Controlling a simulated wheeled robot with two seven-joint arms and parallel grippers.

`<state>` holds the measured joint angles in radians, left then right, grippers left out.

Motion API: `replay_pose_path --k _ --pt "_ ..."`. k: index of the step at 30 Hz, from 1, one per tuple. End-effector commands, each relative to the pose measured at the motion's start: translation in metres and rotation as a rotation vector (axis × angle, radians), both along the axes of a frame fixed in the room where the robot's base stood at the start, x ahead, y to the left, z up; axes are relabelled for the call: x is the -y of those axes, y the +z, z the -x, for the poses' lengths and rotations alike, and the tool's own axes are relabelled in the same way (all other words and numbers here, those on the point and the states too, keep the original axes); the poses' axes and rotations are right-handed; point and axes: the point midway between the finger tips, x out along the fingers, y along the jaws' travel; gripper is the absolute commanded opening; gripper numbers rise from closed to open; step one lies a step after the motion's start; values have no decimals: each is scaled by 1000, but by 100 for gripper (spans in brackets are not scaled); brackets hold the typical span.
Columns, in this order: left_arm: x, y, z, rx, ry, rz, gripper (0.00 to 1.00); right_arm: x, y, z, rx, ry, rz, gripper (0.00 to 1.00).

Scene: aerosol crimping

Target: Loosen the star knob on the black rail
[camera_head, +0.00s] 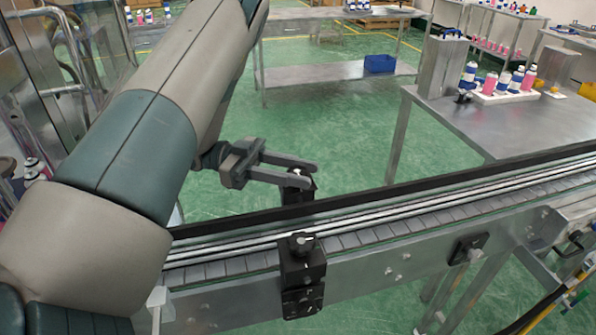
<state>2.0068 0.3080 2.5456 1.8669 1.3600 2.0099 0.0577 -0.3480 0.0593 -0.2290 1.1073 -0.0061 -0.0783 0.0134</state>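A black rail (400,191) runs along the far side of the conveyor. A dark clamp block with a knob (298,172) sits at this rail, largely hidden by my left gripper. My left gripper (314,176) comes from the left, its two fingers apart, with the knob showing between them near the tips. Whether the fingers press on the knob cannot be told. My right gripper is not in view.
The slatted conveyor (420,222) crosses the picture to the right. A steel table (480,125) at the right bears a white tray (505,97) of pink and blue-white bottles. A back table (320,75) holds a blue bin (379,64). Green floor lies open behind the rail.

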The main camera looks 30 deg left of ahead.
Motion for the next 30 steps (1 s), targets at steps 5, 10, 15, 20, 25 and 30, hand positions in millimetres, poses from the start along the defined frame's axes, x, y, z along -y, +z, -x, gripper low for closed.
replay_pose_path --k 5,10,15,20,25,30 --pt "0 0 0 0 9 0 10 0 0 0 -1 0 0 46" --pt "0 1 0 -1 48 1 10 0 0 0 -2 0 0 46" --pt "0 1 0 0 130 2 10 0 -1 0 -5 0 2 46" --pt "0 0 0 -3 241 2 10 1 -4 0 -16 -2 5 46" --pt "0 -1 0 -1 374 2 10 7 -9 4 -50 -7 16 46" --pt "0 -1 0 0 499 2 10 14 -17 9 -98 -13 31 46"
